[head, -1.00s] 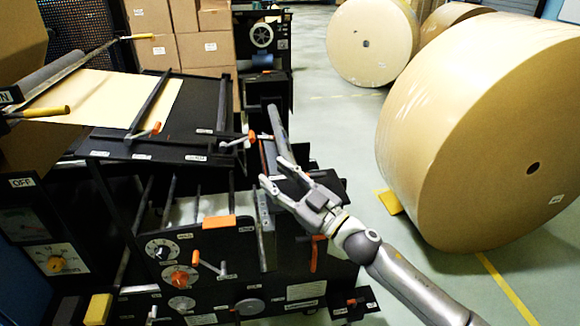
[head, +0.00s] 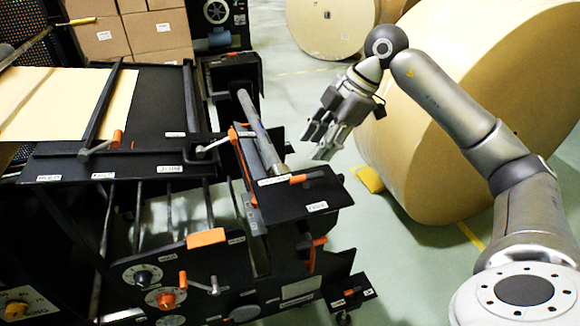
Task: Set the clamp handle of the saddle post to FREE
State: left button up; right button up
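The black machine (head: 120,215) fills the left and middle. Several small handles with orange grips are on it, and I cannot read which label names the saddle post. One orange-tipped handle (head: 305,178) lies across the top of the black block at the machine's right end, beside small white labels too small to read. My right gripper (head: 317,147) is in the air to the right of and above that block, fingers apart and pointing down-left, empty and touching nothing. My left gripper is out of view.
A large kraft roll (head: 470,120) stands on the floor behind my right arm, with a yellow wedge (head: 369,179) at its foot. A second roll (head: 330,25) is farther back. Cardboard boxes (head: 155,33) are stacked behind the machine. Open floor lies right of the machine.

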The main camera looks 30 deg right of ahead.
aim_at(298, 177)
jog(key=x, duration=1)
jog(key=shift+s+d+f+p, duration=0.1)
jog(key=shift+d+f+p, duration=0.2)
jog(key=shift+f, duration=0.05)
grip_shut()
